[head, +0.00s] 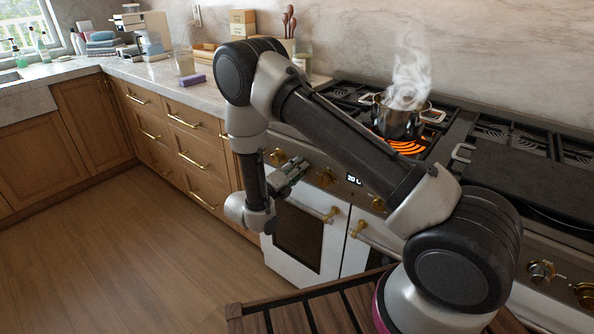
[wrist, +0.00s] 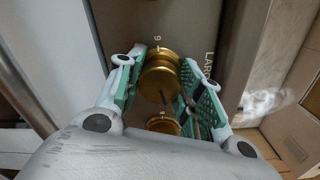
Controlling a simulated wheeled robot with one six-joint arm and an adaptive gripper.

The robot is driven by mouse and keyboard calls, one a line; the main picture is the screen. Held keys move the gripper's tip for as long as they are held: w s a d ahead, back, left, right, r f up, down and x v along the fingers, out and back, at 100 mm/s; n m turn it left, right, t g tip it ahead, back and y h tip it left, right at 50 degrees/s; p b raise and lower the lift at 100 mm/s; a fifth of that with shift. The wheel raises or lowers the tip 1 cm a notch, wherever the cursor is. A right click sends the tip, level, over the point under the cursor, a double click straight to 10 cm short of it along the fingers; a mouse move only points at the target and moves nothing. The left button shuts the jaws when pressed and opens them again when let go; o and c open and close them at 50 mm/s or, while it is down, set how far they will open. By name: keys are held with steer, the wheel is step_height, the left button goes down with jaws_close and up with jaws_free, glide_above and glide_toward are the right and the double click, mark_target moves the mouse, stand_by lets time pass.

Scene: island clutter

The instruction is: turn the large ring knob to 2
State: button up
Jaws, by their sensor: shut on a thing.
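A round brass knob (wrist: 160,66) sits between the two green-padded fingers of my gripper (wrist: 164,78) in the wrist view. The fingers are shut on it, one on each side. Printed letters reading "LAR" run beside it, and a small numeral shows past its far side. The knob's pointer and setting cannot be read clearly. In the head view, my gripper (head: 293,173) is at the stove's front panel, and the held knob is hidden behind it there.
A second brass knob (wrist: 163,125) lies close to the gripper's palm. Other brass knobs (head: 325,178) line the panel beside a lit display (head: 354,180). A steaming pot (head: 398,121) stands over a glowing orange burner (head: 408,147). Oven handles (head: 331,214) project below. The floor at left is clear.

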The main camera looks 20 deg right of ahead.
steer(key=shift+n, duration=1.6)
steer(key=o, duration=1)
steer(key=shift+o, duration=0.2)
steer(key=v, duration=1.2)
